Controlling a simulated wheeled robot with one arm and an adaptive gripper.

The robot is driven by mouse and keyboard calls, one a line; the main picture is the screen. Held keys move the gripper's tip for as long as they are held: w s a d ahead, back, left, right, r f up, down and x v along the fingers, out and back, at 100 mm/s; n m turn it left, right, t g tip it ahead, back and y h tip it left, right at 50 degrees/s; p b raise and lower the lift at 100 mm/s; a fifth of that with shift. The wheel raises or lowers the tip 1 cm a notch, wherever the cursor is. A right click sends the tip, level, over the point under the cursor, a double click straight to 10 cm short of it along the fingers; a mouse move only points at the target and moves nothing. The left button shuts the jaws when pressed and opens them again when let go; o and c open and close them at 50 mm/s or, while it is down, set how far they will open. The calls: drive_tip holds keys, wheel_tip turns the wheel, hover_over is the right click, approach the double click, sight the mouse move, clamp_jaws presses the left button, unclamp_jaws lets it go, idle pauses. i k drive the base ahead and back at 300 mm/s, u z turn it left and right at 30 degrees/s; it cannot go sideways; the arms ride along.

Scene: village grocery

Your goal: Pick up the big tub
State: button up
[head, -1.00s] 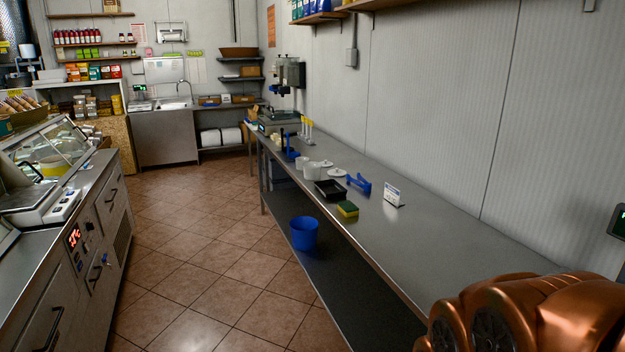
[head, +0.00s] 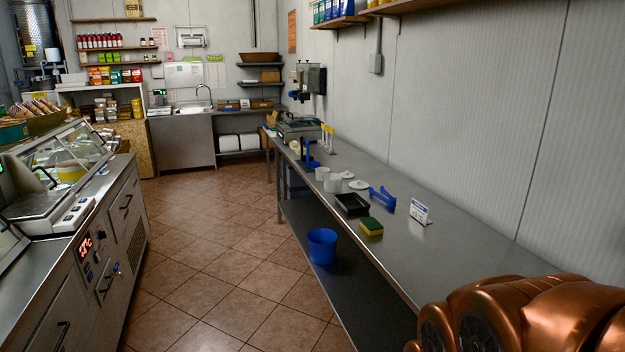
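Two small white tubs stand close together on the long steel table (head: 455,262) at the right, in the head view. The nearer tub (head: 333,184) looks a little larger than the farther tub (head: 321,173), but they are small in the picture and I cannot be sure which is the big one. Two white lids lie flat beside them, a farther lid (head: 347,174) and a nearer lid (head: 359,185). A copper-coloured part of my arm fills the lower right corner. My gripper is not in view.
Near the tubs are a black tray (head: 352,205), a blue tool (head: 382,198), a sponge (head: 371,227) and a small sign (head: 419,212). A blue bucket (head: 322,246) stands on the lower shelf. The tiled aisle (head: 215,265) is clear, with a counter (head: 100,245) at left.

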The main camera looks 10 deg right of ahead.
sight(333, 182)
drive_tip(key=u, duration=0.2)
drive_tip(key=i, duration=3.25)
drive_tip(key=z, duration=0.1)
